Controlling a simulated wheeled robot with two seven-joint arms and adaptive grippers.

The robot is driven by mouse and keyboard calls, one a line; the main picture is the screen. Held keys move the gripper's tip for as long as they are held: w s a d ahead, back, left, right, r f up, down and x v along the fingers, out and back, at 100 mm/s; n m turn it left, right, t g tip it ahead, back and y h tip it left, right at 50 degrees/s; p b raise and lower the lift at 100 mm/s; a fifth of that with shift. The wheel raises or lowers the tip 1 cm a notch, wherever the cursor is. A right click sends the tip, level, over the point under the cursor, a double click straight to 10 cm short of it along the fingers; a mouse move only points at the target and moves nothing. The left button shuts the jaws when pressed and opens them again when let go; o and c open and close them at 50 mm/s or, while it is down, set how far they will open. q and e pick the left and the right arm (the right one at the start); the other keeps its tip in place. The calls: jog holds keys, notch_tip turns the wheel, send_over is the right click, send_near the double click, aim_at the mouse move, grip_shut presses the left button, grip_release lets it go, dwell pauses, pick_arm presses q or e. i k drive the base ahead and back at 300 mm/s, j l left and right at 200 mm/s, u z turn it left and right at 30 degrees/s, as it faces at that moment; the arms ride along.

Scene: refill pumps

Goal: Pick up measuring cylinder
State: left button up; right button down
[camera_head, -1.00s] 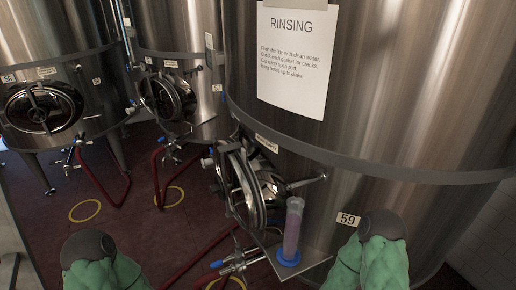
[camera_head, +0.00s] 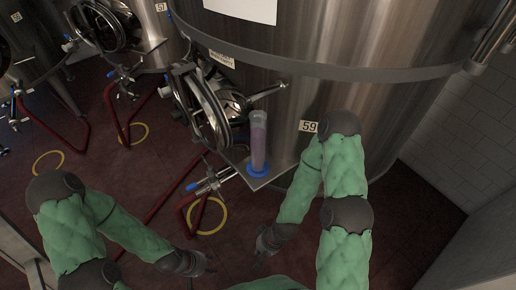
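The measuring cylinder (camera_head: 258,140) is a clear upright tube with purple-pink liquid and a blue base. It stands on a small metal shelf (camera_head: 262,182) at the front of the large tank, beside the round hatch. My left gripper (camera_head: 208,264) is low in the picture, below and left of the cylinder, apart from it. My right gripper (camera_head: 262,250) is below the cylinder, also apart from it. Both grippers are dark and small against the floor, and their finger openings are hard to make out. I see nothing held in either.
The steel tank (camera_head: 370,110) with label 59 rises behind the shelf. Its open round hatch (camera_head: 208,108) and a valve with a blue handle (camera_head: 194,186) stick out left of the cylinder. Red hoses and yellow rings (camera_head: 210,232) lie on the dark red floor.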

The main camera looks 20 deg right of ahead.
aim_at(257, 169)
jog(key=l+u, duration=0.45)
jog(key=k+l+u, duration=0.15)
jog(key=l+u, duration=0.25)
jog(key=k+l+u, duration=0.15)
jog(key=u, duration=0.3)
jog(key=i+l+u, duration=0.1)
jog(key=u, duration=0.35)
jog(key=l+u, duration=0.3)
jog(key=u, duration=0.15)
jog(key=i+l+u, duration=0.1)
jog(key=l+u, duration=0.2)
jog(key=u, duration=0.15)
jog(key=j+z, duration=0.35)
jog(key=k+j+z, duration=0.1)
jog(key=z, duration=0.25)
jog(key=j+z, duration=0.2)
jog(key=z, duration=0.15)
jog(key=k+j+z, duration=0.1)
jog(key=z, duration=1.35)
